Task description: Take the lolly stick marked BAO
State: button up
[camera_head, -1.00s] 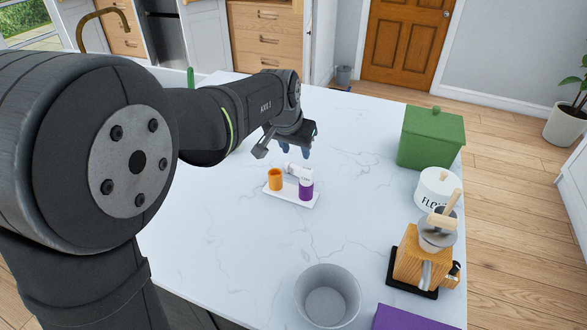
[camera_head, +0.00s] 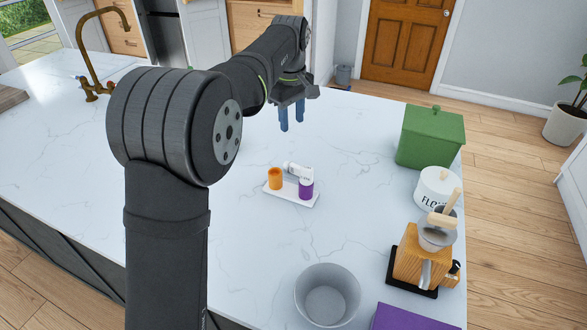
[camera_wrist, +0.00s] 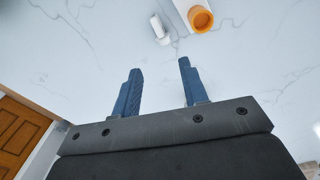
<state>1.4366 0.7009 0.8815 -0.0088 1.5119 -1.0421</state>
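I cannot make out a lolly stick or the letters BAO in either view. A small white tray (camera_head: 284,196) on the marble counter carries an orange cup (camera_head: 275,178) and a purple cup (camera_head: 306,189). A white piece (camera_head: 297,170) with a marking too small to read lies at the tray's back edge, beside the cups. My gripper (camera_head: 292,124) is in the air behind the tray, blue fingers pointing down, apart and empty. In the wrist view, my gripper (camera_wrist: 160,66) shows a clear gap, with the white piece (camera_wrist: 160,30) and orange cup (camera_wrist: 200,18) beyond the fingertips.
A green lidded box (camera_head: 431,138), a white flour jar (camera_head: 437,188) and a wooden grinder (camera_head: 421,258) stand along the right edge. A grey bowl (camera_head: 327,296) and a purple block (camera_head: 405,318) are at the front. The counter around the tray is clear.

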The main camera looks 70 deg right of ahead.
jog(key=n, duration=0.2)
send_over(293, 164)
jog(key=shift+y, duration=0.3)
jog(key=f, duration=1.1)
jog(key=shift+w+a+f, duration=0.1)
jog(key=shift+a+f, duration=0.2)
jog(key=f, duration=0.5)
jog(key=shift+s+d+f, duration=0.1)
jog(key=shift+s+d, duration=0.1)
jog(key=shift+d, duration=0.05)
grip_shut()
